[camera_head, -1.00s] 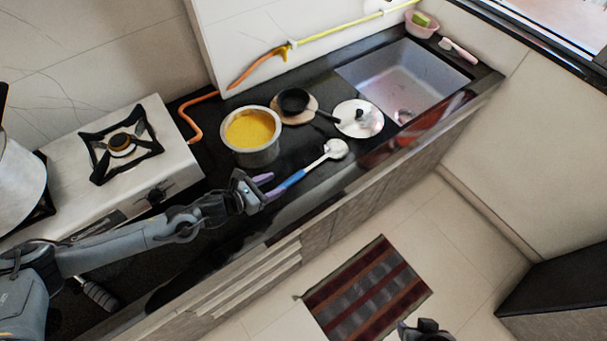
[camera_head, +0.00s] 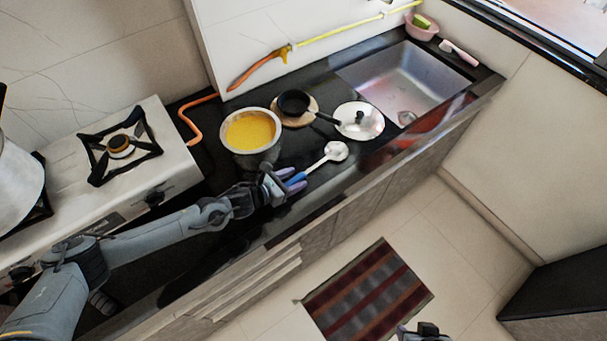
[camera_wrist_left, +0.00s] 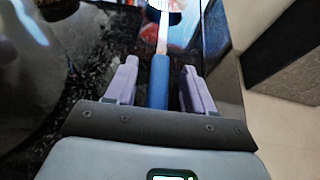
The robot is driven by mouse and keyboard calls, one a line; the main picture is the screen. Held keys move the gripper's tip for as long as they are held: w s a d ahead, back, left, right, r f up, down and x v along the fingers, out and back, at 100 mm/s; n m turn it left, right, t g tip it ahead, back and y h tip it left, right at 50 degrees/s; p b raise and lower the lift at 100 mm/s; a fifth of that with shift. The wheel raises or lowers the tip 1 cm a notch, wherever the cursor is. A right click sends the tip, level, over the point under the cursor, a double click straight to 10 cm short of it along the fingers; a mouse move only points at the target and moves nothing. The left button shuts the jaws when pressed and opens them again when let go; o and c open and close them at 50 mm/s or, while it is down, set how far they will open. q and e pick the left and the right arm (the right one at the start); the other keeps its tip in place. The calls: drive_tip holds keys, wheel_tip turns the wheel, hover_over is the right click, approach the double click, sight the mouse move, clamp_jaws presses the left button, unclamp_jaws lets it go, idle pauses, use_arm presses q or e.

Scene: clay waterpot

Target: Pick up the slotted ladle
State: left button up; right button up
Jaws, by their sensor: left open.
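The slotted ladle (camera_head: 335,152) lies on the black counter in the head view. Its pale head points to the upper right and its blue handle (camera_head: 296,178) points toward my left gripper. My left gripper (camera_head: 291,184) is open at the handle end. In the left wrist view the blue handle (camera_wrist_left: 160,82) lies between the two purple fingers of my left gripper (camera_wrist_left: 158,80), with a gap on each side. The ladle's head shows only in part at the top of that view. A dark part of my right arm shows at the bottom edge of the head view; its fingers cannot be made out.
A pot of yellow food (camera_head: 251,131) stands close behind my left gripper. A small black pan (camera_head: 294,102) and a round lid (camera_head: 359,121) lie farther back. The sink (camera_head: 405,78) is at the right. The counter's front edge runs close beside the handle.

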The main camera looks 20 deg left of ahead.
use_arm(q)
clamp_jaws()
drive_tip(key=shift+r, duration=0.1)
drive_tip(key=shift+r, duration=0.4)
wheel_tip(320, 180, up, 4)
drive_tip(key=shift+f+p, duration=0.25)
drive_tip(key=shift+p, duration=0.15)
drive_tip(key=s+d+r, duration=0.1)
drive_tip(key=d+r, duration=0.5)
drive_tip(key=d, duration=0.5)
drive_tip(key=shift+s+d+r, duration=0.25)
drive_tip(key=shift+d+r, duration=0.05)
